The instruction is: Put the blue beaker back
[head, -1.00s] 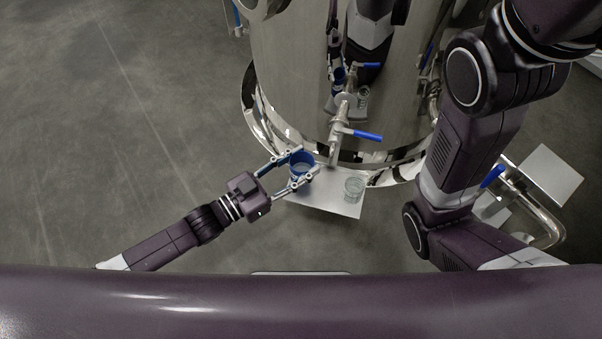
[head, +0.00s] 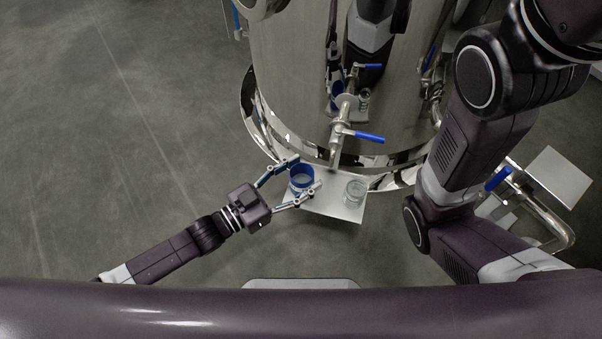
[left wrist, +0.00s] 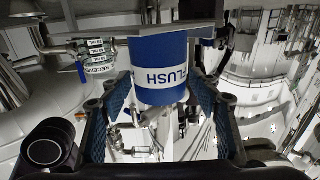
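The blue beaker (head: 301,181) stands on the left part of a small white shelf (head: 325,206) in front of the steel tank. My left gripper (head: 305,174) is open, with its fingers on either side of the beaker. In the left wrist view the blue beaker (left wrist: 158,65) shows upside down, with a white FLUSH label. There the left gripper's fingers (left wrist: 160,112) are spread, with gaps between them and the beaker. My right arm shows at the right, but its gripper is not in view.
A clear glass beaker (head: 354,193) stands on the right part of the shelf; it also shows in the left wrist view (left wrist: 97,60). A valve with a blue handle (head: 361,135) juts from the tank (head: 290,80) above the shelf. The floor at left is free.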

